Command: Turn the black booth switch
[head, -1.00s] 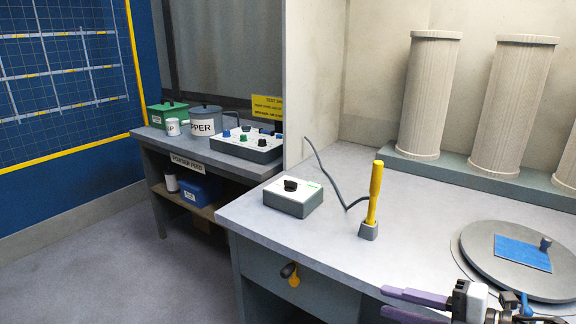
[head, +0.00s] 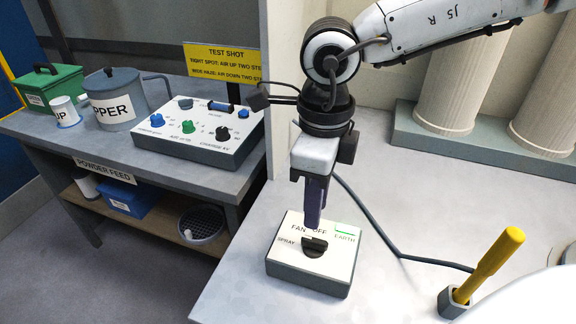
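The black booth switch (head: 314,247) is a dark knob on the white top of a grey box (head: 309,281) near the bench's left edge. Labels FAN, OFF and SPRAY are printed around it, with EARTH beside a green light. My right gripper (head: 314,224) points down over the box, its purple fingers ending right at or just above the knob. The fingers overlap in this view, so the gap between them and any contact with the knob cannot be made out. My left gripper is out of view.
A yellow-handled tool (head: 490,262) stands in a grey holder to the right, with a cable running behind the box. A control panel with coloured knobs (head: 207,132) and a grey hopper (head: 115,98) sit on the left bench. Pale columns stand at the back right.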

